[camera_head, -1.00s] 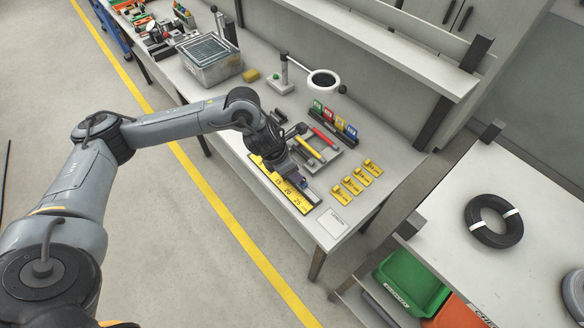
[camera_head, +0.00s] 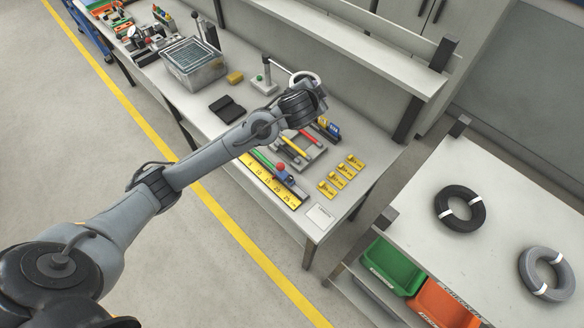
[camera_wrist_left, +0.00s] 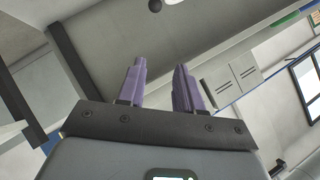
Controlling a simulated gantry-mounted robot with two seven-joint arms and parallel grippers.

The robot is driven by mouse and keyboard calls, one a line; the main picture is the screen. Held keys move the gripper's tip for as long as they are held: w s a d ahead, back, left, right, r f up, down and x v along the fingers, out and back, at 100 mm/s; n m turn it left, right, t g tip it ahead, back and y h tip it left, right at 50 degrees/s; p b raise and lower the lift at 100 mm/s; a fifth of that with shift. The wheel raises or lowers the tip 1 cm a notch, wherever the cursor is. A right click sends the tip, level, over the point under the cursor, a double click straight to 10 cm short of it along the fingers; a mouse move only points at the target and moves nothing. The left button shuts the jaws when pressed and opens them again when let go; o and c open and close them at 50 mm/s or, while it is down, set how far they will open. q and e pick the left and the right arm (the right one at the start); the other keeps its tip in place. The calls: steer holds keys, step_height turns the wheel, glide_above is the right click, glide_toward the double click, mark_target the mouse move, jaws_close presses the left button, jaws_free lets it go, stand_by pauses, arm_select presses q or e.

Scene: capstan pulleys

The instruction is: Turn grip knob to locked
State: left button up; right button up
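A yellow ruler strip (camera_head: 271,186) lies along the front edge of the workbench. A small blue-dark fixture with a red ball (camera_head: 281,168) stands behind it, with a green rod beside it. I cannot tell which part is the grip knob or read any locked mark. My left arm reaches over the bench, its wrist (camera_head: 308,96) high near the magnifier lamp and away from the fixture. Its fingers are hidden in the head view. In the left wrist view the two purple fingers of my left gripper (camera_wrist_left: 160,72) are apart with nothing between them. My right gripper is not in view.
A grey tool tray (camera_head: 301,152) with coloured-handled tools sits behind the ruler. Several yellow tags (camera_head: 337,180) and a white card (camera_head: 320,215) lie to the right. A magnifier lamp stand (camera_head: 264,84) and an overhead shelf (camera_head: 350,45) are near my wrist.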

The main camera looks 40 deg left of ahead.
arm_select(q)
steer(key=s+f+n+g+p, duration=0.4)
steer(key=s+f+n, duration=0.2)
steer(key=n, duration=0.2)
steer(key=n+g+h+p, duration=0.2)
steer(key=g+h+p, duration=0.1)
steer(key=p, duration=0.2)
glide_toward(290, 178)
steer(key=x, duration=0.6)
steer(key=shift+w+a+f+y+b, duration=0.1)
steer(key=shift+w+f+y+b, duration=0.1)
steer(key=shift+f, duration=0.25)
steer(key=shift+w+a+f+y+b, duration=0.1)
steer(key=shift+w+f, duration=0.05)
steer(key=shift+f, duration=0.25)
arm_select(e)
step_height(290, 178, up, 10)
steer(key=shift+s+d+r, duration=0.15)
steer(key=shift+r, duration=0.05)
